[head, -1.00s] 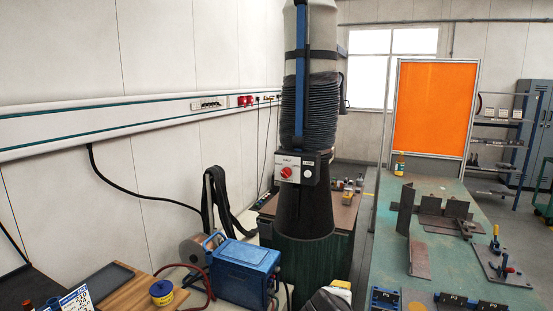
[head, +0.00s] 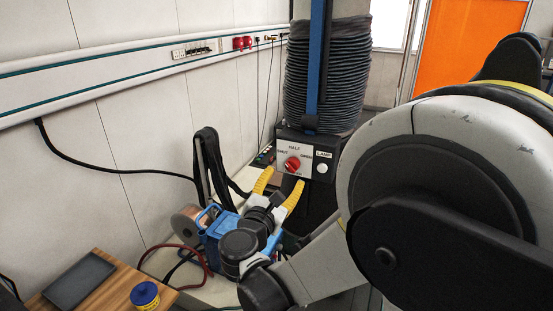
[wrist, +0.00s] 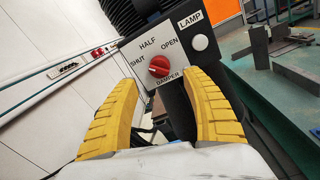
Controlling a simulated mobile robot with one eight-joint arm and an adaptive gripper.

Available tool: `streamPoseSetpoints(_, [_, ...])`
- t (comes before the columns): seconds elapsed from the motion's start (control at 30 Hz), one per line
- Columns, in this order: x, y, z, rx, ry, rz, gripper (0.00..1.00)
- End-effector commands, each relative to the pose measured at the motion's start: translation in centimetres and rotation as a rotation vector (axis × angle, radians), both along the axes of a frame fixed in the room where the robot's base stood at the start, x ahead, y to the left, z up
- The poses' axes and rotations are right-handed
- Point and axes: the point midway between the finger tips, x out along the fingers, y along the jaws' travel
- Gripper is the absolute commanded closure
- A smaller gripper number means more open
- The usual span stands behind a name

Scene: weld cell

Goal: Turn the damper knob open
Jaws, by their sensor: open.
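The red damper knob (head: 292,163) sits on a pale control plate (wrist: 175,50) on the black extraction column. In the wrist view the knob (wrist: 159,66) is between the words SHUT, HALF and OPEN above and DAMPER below. Its handle looks slanted toward SHUT, but its exact setting is hard to tell. My gripper (head: 284,177) is open, its yellow fingers reaching up toward the plate. In the wrist view my gripper (wrist: 161,77) has one finger on each side of the knob, apart from it, with nothing between them.
A white LAMP button (wrist: 199,42) is to the right of the knob. The ribbed hose (head: 325,85) rises above the panel. A blue machine (head: 218,232) and a black strap (head: 207,170) are below and to the left. A workbench (wrist: 285,100) is at right.

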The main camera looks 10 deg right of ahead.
Motion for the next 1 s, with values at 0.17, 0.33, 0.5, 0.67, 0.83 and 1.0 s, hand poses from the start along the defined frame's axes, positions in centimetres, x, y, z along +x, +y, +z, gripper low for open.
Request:
streamPoseSetpoints(0.17, [3.1,-2.1,0.0,0.001,0.000,-0.005,0.43])
streamPoseSetpoints(0.33, [5.1,-3.2,0.0,0.002,-0.001,-0.002,0.43])
streamPoseSetpoints(0.5, [5.8,-3.7,0.0,0.003,0.000,-0.002,0.43])
streamPoseSetpoints(0.67, [5.8,-3.7,0.0,0.003,-0.001,-0.001,0.43])
streamPoseSetpoints(0.83, [5.8,-3.7,0.0,0.003,-0.001,-0.001,0.72])
streamPoseSetpoints(1.0, [5.8,-3.7,0.0,0.003,-0.001,-0.001,0.98])
